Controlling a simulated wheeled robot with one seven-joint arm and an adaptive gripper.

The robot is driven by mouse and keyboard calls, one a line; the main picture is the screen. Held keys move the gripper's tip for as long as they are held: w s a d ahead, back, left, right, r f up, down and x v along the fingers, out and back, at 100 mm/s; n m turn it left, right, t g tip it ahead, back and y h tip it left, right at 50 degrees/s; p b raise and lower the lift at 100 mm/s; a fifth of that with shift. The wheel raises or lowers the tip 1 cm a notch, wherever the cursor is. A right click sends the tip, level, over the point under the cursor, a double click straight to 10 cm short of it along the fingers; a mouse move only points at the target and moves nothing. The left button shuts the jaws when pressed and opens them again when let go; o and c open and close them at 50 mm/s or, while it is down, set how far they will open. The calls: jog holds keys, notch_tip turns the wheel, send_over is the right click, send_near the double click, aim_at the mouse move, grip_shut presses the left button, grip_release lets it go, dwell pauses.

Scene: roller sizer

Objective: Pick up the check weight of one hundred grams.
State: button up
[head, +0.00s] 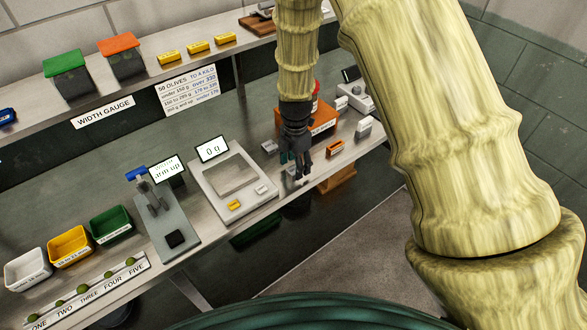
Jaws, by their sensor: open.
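My gripper (295,166) points down over the bench, right of the scale, with its dark fingers apart and nothing visible between them. A small grey block (270,146) lies on the bench just left of the gripper. Another small pale grey piece (300,180) shows right under the fingertips, partly hidden by them. Either could be a check weight; I cannot read a marking on them. I cannot tell whether the fingers touch the lower piece. The scale (209,181) reads 0 g and its plate is empty.
An orange box (325,122) stands close behind the gripper, and a small orange piece (335,149) lies right of it. A white device (365,127) stands farther right. Left are a sizing stand (165,222) and green, yellow and white trays (112,224). A shelf (139,75) runs above the bench.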

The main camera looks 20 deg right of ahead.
jog(key=shift+f, duration=0.75)
jog(key=shift+c, duration=0.2)
jog(key=c, duration=1.1)
jog(key=shift+r, duration=0.15)
